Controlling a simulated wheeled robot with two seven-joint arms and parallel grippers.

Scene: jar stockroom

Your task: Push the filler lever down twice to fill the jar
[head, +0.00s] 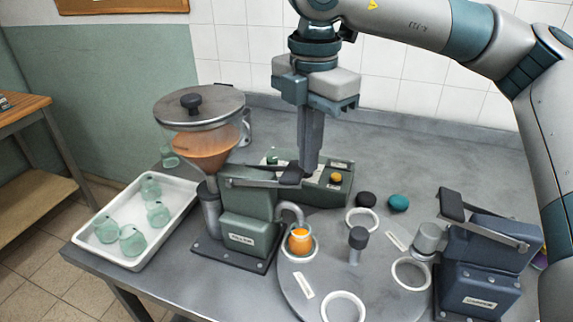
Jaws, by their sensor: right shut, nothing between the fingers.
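The green filler (246,212) stands on the table left of centre, with a copper-coloured hopper (203,146) above it. Its lever (262,177) is a dark bar that looks about level and ends in a black pad. My right gripper (309,170) points straight down with shut, empty fingers; their tips are at the pad's right end in the picture, and I cannot tell whether they touch it. A jar (300,242) with orange contents stands under the filler's curved spout, inside a white ring on the round turntable (336,268). My left gripper is out of view.
A green box (336,187) with a yellow button sits behind the turntable, near my fingers. A black lid (366,200) and a teal lid (398,202) lie behind it. A blue machine (482,262) stands at right. A white tray (91,258) holds several glass jars.

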